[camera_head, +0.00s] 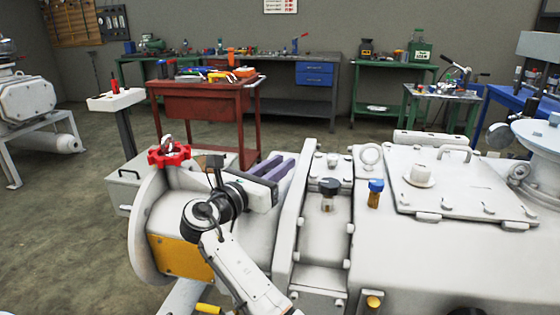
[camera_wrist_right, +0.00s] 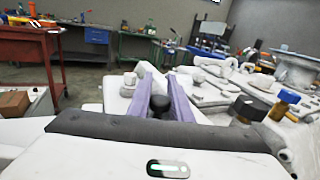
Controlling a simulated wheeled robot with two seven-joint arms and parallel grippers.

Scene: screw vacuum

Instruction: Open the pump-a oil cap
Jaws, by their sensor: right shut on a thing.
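My right gripper (camera_head: 279,170) has two purple fingers over the left part of the large white pump (camera_head: 415,260). In the right wrist view the fingers (camera_wrist_right: 165,92) are shut on a dark round knob (camera_wrist_right: 160,103); the head view hides it, and I cannot tell which part it is. A black cap (camera_head: 328,187) stands upright on the pump, right of the gripper and apart from it; it also shows in the right wrist view (camera_wrist_right: 246,106). A blue cap (camera_head: 376,186) on a brass neck stands farther right. My left gripper is not in view.
A red handwheel (camera_head: 169,154) rises at the pump's left end, close to my right wrist. A raised plate (camera_head: 450,183) with a handle covers the pump's right part. A red tool cart (camera_head: 205,105) and green benches (camera_head: 390,85) stand behind. Open floor lies at the left.

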